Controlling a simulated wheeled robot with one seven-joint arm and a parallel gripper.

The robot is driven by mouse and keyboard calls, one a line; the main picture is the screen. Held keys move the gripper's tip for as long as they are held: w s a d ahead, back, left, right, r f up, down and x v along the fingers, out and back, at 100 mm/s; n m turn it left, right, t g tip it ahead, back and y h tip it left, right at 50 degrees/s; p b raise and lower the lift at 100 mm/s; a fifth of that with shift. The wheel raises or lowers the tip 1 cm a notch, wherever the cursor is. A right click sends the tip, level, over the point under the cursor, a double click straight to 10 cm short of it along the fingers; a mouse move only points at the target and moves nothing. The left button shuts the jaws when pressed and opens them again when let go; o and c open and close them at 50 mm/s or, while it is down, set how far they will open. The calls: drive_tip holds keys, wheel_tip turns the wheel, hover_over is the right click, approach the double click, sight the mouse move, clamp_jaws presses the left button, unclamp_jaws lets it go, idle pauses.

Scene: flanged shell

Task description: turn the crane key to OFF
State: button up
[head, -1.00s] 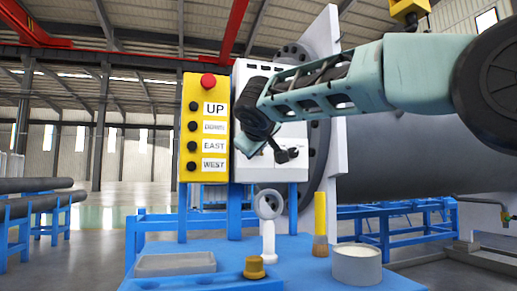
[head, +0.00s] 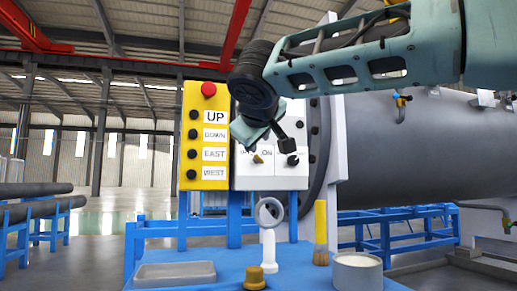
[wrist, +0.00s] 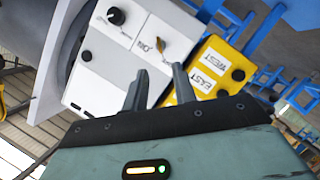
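The crane key (head: 258,158) is a small brass-coloured key on the white panel (head: 270,182), beside the letters ON; the label on its other side is partly covered. The key also shows in the wrist view (wrist: 160,44), just beyond my fingertips. My gripper (head: 290,138) is in front of the panel, above and right of the key in the head view. In the wrist view my gripper's two fingers (wrist: 162,72) stand apart with nothing between them. They do not appear to touch the key. Its exact angle is too small to tell.
A black knob (head: 292,160) sits right of the key. The yellow box (head: 205,178) with UP, DOWN, EAST, WEST and a red button (head: 208,89) adjoins the panel. Below, a blue table (head: 215,255) holds a grey tray (head: 175,281), white ring stand (head: 269,235), brush (head: 320,232) and round tin (head: 357,271).

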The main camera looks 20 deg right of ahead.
drive_tip(key=v, duration=0.7)
drive_tip(key=shift+s+p, duration=0.2)
drive_tip(key=shift+p, duration=0.15)
drive_tip(key=shift+a, duration=0.15)
